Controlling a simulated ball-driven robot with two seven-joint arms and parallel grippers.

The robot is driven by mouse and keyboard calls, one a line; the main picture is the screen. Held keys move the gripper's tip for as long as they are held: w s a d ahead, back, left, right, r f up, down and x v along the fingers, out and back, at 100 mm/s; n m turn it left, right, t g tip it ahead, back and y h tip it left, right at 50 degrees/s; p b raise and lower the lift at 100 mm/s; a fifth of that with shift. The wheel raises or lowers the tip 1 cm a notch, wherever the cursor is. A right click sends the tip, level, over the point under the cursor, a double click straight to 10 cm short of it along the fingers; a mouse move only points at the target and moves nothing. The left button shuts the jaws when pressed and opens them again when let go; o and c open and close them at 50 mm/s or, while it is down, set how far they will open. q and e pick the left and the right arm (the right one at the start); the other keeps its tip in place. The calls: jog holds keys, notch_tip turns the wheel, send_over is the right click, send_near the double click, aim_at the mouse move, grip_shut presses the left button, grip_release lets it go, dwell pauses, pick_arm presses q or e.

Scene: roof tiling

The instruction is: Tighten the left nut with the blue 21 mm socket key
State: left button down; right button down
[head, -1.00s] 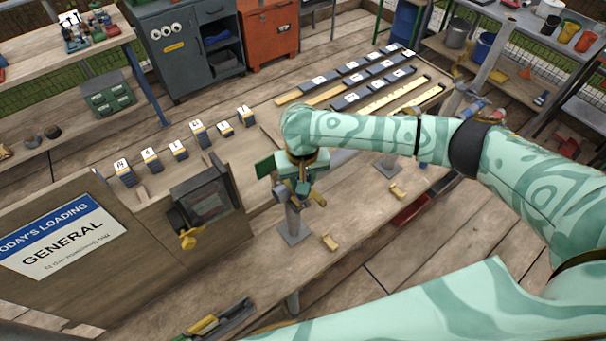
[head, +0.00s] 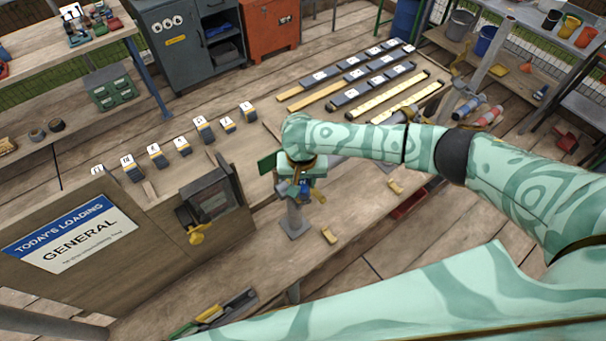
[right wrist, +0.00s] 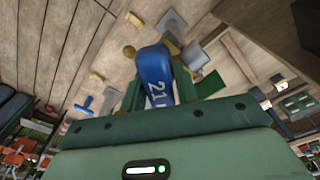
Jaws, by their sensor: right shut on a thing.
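My right gripper (head: 303,190) is shut on the blue socket key, seen end-on in part in the head view (head: 305,185). In the right wrist view the blue key (right wrist: 155,75) sits between the green jaws (right wrist: 180,100) and shows the number 21. The gripper and key are at the top of a grey metal post (head: 293,215) on the bench. The nuts are too small or hidden to make out, and I cannot tell whether the key touches one. My left gripper is not in view.
Small wooden blocks (head: 329,235) lie on the bench right of the post. A dark box with a yellow handle (head: 212,202) and a "GENERAL" loading board (head: 72,237) stand to the left. Several numbered blocks (head: 204,128) and long strips (head: 360,80) lie behind.

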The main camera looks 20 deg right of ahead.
jog(key=shift+w+a+m+p, duration=0.1)
jog(key=shift+m+p, duration=0.9)
jog(key=shift+p, duration=0.35)
jog(key=shift+w, duration=0.1)
jog(key=shift+r+n+p, duration=0.1)
jog(key=shift+n+p, duration=0.3)
jog(key=shift+p, duration=0.05)
jog(key=shift+r, duration=2.95)
